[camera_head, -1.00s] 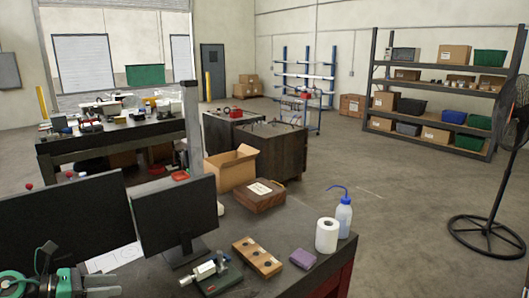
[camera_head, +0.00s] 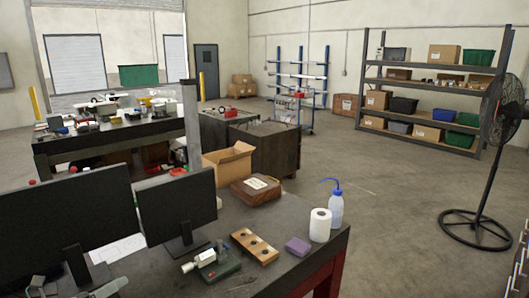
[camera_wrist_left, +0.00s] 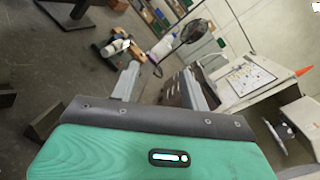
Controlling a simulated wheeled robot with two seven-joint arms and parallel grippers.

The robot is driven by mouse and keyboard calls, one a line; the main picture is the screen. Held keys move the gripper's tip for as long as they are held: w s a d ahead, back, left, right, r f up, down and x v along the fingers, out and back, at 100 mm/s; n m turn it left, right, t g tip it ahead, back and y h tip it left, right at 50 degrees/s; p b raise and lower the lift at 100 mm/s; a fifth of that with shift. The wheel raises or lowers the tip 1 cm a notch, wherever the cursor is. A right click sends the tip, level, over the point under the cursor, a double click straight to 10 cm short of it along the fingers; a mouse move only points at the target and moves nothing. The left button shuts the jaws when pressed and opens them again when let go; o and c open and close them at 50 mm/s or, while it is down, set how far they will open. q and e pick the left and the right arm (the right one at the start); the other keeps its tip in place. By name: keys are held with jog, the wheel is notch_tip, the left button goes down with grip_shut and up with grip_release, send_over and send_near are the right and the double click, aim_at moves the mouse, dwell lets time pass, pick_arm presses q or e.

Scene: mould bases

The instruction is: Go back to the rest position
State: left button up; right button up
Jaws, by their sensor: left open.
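My left gripper (camera_wrist_left: 162,84) is open and empty in the left wrist view. Its two grey fingers stand apart beyond my green wrist housing, with nothing between them. My right gripper is in neither view.
Two black monitors (camera_head: 176,205) stand on the dark workbench (camera_head: 300,262). A small vise (camera_head: 212,262), a wooden block with holes (camera_head: 254,246), a purple block (camera_head: 297,246), a paper roll (camera_head: 320,225) and a wash bottle (camera_head: 336,208) stand right of them.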

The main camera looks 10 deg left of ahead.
pick_arm(q)
jog(key=s+d+f+n+g+y, duration=0.2)
jog(key=s+f+n+y, duration=0.35)
jog(key=n, duration=0.75)
jog(key=s+d+f+n+g+y, duration=0.25)
jog(key=f+n+y, duration=0.55)
jog(key=n, duration=0.5)
jog(key=s+d+f+n+g+h, duration=0.3)
jog(key=s+d+g, duration=0.1)
jog(key=s+d, duration=0.35)
jog(key=s+d+f+n+g+h, duration=0.2)
jog(key=s+d+f+n+g, duration=0.15)
jog(key=s+d, duration=0.4)
notch_tip(320, 180, down, 37)
jog(key=g+b, duration=0.1)
jog(key=b, duration=0.4)
jog(key=s+a+f+b, duration=0.1)
jog(key=s+f+b, duration=0.1)
jog(key=s+f, duration=0.7)
jog(key=s+a+f+g+b, duration=0.1)
jog(key=s+a+f+b, duration=0.1)
jog(key=s+f, duration=0.8)
notch_tip(320, 180, down, 5)
jog(key=shift+f+m+g+b, duration=0.1)
jog(key=shift+m+g+b, duration=0.25)
jog(key=shift+b, duration=0.15)
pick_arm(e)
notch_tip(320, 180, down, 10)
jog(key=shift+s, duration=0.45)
